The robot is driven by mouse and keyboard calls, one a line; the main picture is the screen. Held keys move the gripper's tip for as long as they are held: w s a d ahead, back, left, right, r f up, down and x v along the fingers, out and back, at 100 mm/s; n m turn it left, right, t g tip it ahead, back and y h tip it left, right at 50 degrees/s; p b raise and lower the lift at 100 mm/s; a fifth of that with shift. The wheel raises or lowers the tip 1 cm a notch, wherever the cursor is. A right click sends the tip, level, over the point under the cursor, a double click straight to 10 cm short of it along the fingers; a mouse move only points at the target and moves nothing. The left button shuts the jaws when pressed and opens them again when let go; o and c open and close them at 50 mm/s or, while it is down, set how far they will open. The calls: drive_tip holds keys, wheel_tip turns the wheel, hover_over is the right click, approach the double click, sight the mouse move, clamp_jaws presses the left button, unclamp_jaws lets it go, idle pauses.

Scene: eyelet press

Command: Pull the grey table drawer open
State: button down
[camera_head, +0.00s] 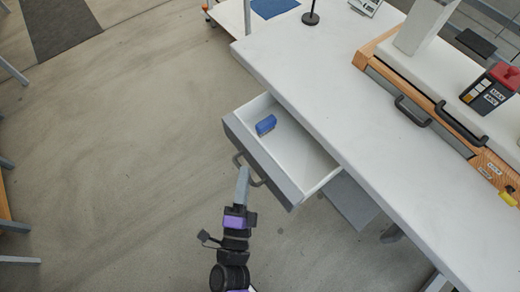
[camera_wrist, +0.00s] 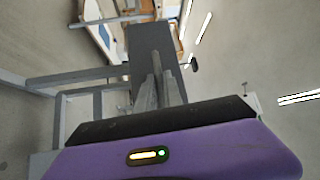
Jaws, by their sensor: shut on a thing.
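The grey table drawer (camera_head: 262,160) stands out from under the white tabletop, well open, with its white inside showing. Its dark bar handle (camera_head: 258,182) is on the front panel. My gripper (camera_head: 243,173) is at the handle, shut on it; the fingers hide part of the bar. In the wrist view the fingers (camera_wrist: 160,88) point at a grey panel (camera_wrist: 150,42), which looks like the drawer front. The exact contact on the handle is hard to see there.
A small blue object (camera_head: 265,125) lies in the drawer. The white table (camera_head: 330,75) carries a wooden-framed press unit (camera_head: 400,90) and a red and black box (camera_head: 490,90) at the right. Open floor (camera_head: 120,170) lies left of the drawer.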

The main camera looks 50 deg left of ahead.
drive_tip(key=shift+s+f, duration=0.1)
drive_tip(key=shift+s, duration=1.2)
drive_tip(key=c, duration=1.5)
unclamp_jaws()
drive_tip(key=r+v, duration=0.1)
drive_tip(key=v, duration=0.6)
drive_tip(key=shift+s+d+f+b, duration=0.2)
drive_tip(key=shift+s+f+b, duration=0.1)
drive_tip(key=shift+f, duration=0.2)
